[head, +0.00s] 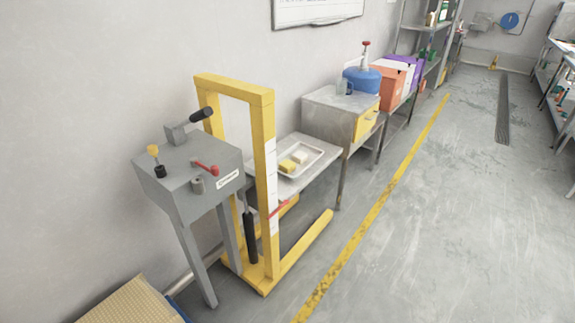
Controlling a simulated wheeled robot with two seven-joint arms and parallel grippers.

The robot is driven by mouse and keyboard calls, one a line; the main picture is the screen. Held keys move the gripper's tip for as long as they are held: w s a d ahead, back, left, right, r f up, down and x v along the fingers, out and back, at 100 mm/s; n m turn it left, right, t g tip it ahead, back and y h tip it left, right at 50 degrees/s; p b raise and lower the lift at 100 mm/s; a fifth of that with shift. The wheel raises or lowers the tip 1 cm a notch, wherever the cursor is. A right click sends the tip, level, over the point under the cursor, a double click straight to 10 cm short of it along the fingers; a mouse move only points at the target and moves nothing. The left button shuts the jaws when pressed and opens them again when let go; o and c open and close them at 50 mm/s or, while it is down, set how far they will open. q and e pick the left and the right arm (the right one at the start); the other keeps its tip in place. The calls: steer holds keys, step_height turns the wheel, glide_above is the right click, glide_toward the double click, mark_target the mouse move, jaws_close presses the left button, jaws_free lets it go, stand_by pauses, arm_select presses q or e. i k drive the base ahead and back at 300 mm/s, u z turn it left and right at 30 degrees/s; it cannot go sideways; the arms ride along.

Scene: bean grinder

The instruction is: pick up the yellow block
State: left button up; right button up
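A small yellow block (288,166) lies in a shallow white tray (314,160). A whitish block (300,156) lies right beside it in the tray, on its far side. The tray rests on a low grey metal table (285,188). A tall yellow frame (265,190) stands in front of the table's left part. Neither of my grippers is in view.
A grey machine on legs (190,175) with levers and knobs stands at the left. Behind the table is a metal cabinet (325,115) with a blue device (362,80) on top. A yellow line (385,190) crosses the floor. The grey floor at the right is clear.

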mark_target(286, 167)
steer(key=z, duration=0.55)
steer(key=k, duration=0.65)
steer(key=z, duration=0.85)
steer(key=i, duration=1.05)
steer(key=z, duration=0.3)
steer(key=i, duration=2.15)
steer(key=u, duration=1.05)
steer(key=i, duration=1.15)
steer(key=u, duration=1.35)
steer(key=i, duration=0.5)
steer(key=u, duration=0.4)
